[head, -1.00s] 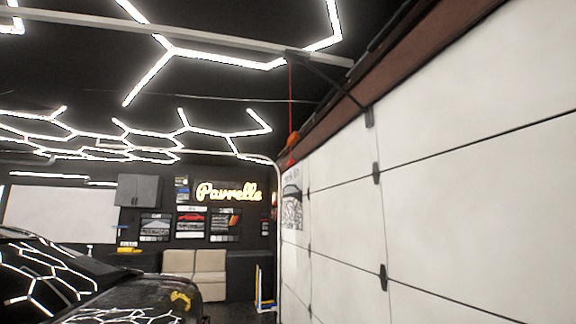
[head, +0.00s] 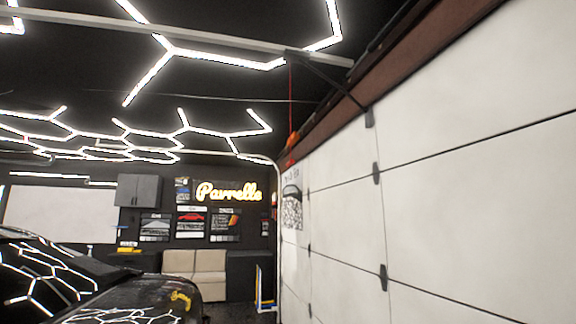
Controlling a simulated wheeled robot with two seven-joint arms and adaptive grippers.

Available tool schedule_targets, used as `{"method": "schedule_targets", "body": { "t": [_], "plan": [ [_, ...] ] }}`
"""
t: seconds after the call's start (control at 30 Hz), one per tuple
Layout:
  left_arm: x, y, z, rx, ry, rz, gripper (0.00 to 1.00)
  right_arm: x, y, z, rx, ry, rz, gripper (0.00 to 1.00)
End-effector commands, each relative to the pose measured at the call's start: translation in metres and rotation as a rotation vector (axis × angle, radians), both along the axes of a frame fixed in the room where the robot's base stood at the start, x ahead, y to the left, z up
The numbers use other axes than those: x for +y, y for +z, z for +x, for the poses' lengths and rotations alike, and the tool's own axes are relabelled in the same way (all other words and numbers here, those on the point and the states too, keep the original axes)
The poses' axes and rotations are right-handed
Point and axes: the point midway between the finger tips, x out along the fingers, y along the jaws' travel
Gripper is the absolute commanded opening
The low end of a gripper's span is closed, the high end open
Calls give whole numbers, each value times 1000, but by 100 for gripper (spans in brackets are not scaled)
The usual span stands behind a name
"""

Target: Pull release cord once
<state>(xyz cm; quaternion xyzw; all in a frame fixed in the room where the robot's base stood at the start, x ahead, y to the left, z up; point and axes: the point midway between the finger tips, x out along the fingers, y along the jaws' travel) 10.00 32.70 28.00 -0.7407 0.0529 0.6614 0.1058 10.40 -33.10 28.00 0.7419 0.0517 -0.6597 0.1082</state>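A thin red release cord (head: 290,95) hangs straight down from the opener rail (head: 215,38) under the ceiling. An orange-red handle (head: 293,139) is at its lower end, in front of the top edge of the white garage door (head: 450,200). A dark arm (head: 335,82) runs from the rail down to a bracket (head: 369,117) on the door. The door stands closed on the right. Neither of my grippers shows in the head view.
A dark glossy car (head: 120,295) stands at the lower left. A beige seat (head: 195,270) and a grey wall cabinet (head: 139,190) are at the back wall. A blue and yellow stand (head: 264,290) is by the door's far end.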

Motion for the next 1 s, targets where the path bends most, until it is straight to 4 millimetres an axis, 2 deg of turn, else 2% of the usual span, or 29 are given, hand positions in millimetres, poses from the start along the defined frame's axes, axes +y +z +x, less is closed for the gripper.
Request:
{"method": "schedule_targets", "body": {
  "t": [0.07, 0.4, 1.0],
  "plan": [
    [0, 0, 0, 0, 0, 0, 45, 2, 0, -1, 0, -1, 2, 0],
    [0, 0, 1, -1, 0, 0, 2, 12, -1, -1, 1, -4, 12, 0],
    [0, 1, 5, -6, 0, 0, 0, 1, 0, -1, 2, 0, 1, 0]
  ]
}}
